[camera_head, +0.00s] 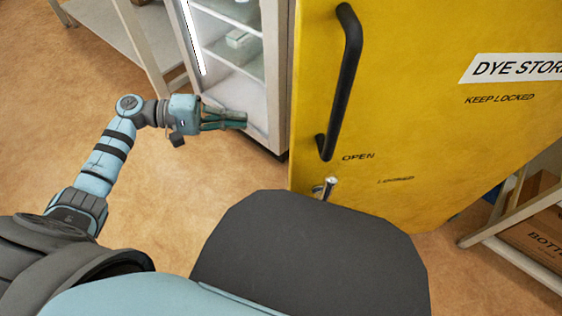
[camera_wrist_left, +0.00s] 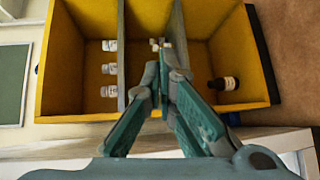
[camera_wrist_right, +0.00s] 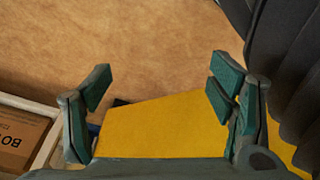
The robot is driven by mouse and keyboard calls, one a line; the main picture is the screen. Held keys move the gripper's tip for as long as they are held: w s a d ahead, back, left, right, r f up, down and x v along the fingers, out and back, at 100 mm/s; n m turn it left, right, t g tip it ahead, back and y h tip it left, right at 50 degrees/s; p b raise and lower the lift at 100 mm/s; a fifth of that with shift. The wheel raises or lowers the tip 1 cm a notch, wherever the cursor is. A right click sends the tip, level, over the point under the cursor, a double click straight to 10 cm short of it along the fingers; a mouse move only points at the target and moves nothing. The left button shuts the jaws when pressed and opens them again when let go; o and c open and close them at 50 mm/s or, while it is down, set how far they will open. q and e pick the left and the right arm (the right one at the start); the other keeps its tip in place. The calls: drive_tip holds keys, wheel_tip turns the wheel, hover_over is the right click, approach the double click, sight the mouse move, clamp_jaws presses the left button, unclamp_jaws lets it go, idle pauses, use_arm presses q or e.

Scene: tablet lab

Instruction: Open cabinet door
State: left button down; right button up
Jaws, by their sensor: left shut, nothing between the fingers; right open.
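The yellow cabinet door (camera_head: 420,135) fills the right of the head view, its outer face towards me. Its black bar handle (camera_head: 347,85) is near its left edge, with a key (camera_head: 330,186) in the lock below. The left wrist view shows the yellow cabinet interior (camera_wrist_left: 215,50) uncovered, so the door stands open. My left gripper (camera_head: 243,120) is shut and empty, left of the door edge and apart from the handle; its fingers also show in the left wrist view (camera_wrist_left: 163,72). My right gripper (camera_wrist_right: 160,85) is open and empty, with a yellow panel (camera_wrist_right: 160,128) beyond it.
White-labelled jars (camera_wrist_left: 108,68) and a dark bottle (camera_wrist_left: 224,84) stand inside the cabinet. A glass-shelved cabinet (camera_head: 275,80) is behind the door's left edge. A pale rack (camera_head: 135,35) is at back left, and a rack with a cardboard box (camera_head: 540,235) at right. The left floor is clear.

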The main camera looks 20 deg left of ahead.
use_arm(q)
drive_tip(key=s+d+r+m+g+h, duration=0.2)
drive_tip(key=s+r+m, duration=0.1)
drive_tip(key=r, duration=0.4)
drive_tip(key=s+d+p, duration=0.2)
drive_tip(key=d+p, duration=0.2)
drive_tip(key=d, duration=0.6)
drive_tip(key=shift+d+f, duration=0.3)
use_arm(e)
wheel_tip(320, 180, down, 6)
drive_tip(key=s, duration=0.2)
drive_tip(key=shift+d+f+m+t, duration=0.25)
drive_tip(key=shift+m+t, duration=0.15)
